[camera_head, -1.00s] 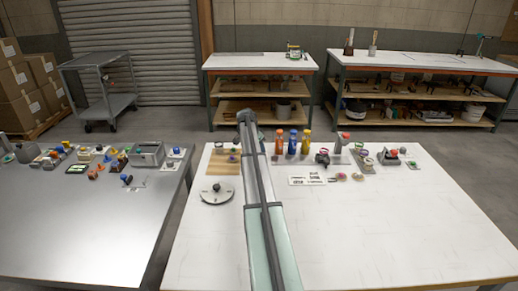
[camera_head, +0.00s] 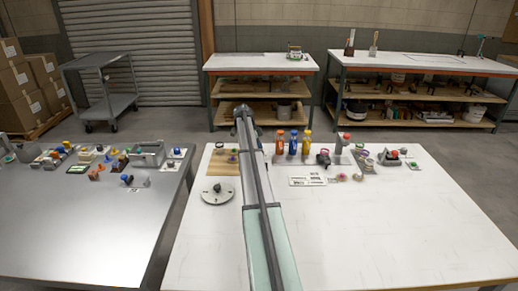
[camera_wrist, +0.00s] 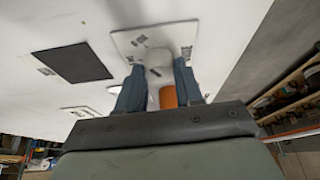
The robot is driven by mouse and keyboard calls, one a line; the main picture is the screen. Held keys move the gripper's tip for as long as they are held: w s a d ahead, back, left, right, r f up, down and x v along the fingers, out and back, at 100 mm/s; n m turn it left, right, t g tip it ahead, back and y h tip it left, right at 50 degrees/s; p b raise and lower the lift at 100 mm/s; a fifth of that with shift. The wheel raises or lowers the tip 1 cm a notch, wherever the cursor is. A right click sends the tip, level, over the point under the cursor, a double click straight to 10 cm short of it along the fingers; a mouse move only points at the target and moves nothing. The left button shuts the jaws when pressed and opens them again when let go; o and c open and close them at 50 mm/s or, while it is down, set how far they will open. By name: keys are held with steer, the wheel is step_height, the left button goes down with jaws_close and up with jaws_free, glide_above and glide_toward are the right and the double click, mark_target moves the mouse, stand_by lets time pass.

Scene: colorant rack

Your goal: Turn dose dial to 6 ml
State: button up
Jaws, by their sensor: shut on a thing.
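In the wrist view my gripper (camera_wrist: 159,66) has its two blue-grey fingers around a pale rounded part (camera_wrist: 158,76) and is shut on it. This part stands by a square white plate (camera_wrist: 128,41) with small dark marks. An orange piece (camera_wrist: 168,97) shows between the fingers, nearer the palm. I cannot read any dose mark or tell whether the held part is the dose dial. In the head view my arm hides the gripper and what it holds. A round pale disc (camera_head: 211,197) with a dark knob (camera_head: 217,187) lies left of my arm, apart from it.
A wooden board (camera_head: 219,169) lies to the left. A printed card (camera_head: 308,181) and several small items lie farther right. The front right of the white table (camera_head: 400,235) is clear.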

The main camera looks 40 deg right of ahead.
stand_by(0.4)
steer(key=o, duration=1)
steer(key=shift+o, duration=0.2)
steer(key=v, duration=1.4)
steer(key=shift+w+f, duration=0.15)
